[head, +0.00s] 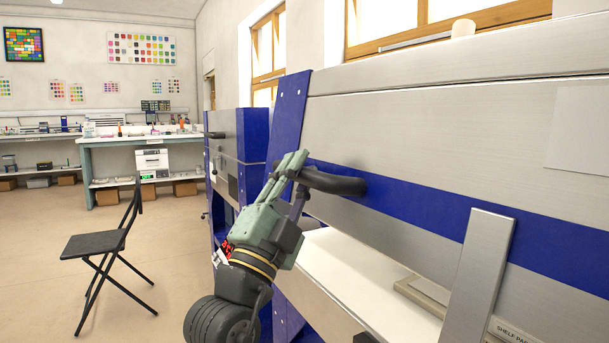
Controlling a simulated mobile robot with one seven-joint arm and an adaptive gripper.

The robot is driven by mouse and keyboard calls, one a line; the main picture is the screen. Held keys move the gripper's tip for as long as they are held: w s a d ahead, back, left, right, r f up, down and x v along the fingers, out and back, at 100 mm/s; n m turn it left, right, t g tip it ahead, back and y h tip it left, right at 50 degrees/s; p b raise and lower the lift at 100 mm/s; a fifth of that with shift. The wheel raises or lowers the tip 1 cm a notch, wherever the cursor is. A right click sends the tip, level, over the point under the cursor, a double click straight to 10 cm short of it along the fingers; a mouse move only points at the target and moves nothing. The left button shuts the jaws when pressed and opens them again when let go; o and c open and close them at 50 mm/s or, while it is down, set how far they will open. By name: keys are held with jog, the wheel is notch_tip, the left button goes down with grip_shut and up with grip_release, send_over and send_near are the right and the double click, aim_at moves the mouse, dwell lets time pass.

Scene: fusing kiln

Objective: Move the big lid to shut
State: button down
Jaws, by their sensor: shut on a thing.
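The big lid (430,140) is a wide brushed-metal panel with a blue stripe, filling the right side of the head view. A black bar handle (340,183) sticks out from its left part. My gripper (298,172) is shut on the handle's left end, its fingers around the bar. Below the lid's lower edge, a pale surface (355,275) shows through a gap. The lid's right end is out of view, and my gripper hides part of the handle.
A metal upright (478,280) stands before the lid at lower right, near a box labelled "SHELF PAPER" (512,331). A smaller blue-and-grey kiln (240,140) stands behind my gripper. A black folding chair (95,245) is at left, with open floor around it.

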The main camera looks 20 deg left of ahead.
notch_tip(320, 180, down, 14)
jog(key=b, duration=1.2)
jog(key=shift+s+a+n+t+y, duration=0.3)
jog(key=shift+s+n+t+y, duration=0.05)
jog(key=shift+n+t+y, duration=0.05)
jog(key=shift+f, duration=0.1)
jog(key=c, duration=1.7)
grip_release()
jog(key=shift+w+f, duration=0.1)
jog(key=shift+o, duration=1.4)
jog(key=shift+a+r, duration=0.1)
jog(key=shift+r, duration=0.1)
notch_tip(320, 180, up, 10)
jog(key=shift+s+f, duration=0.1)
jog(key=shift+s, duration=0.1)
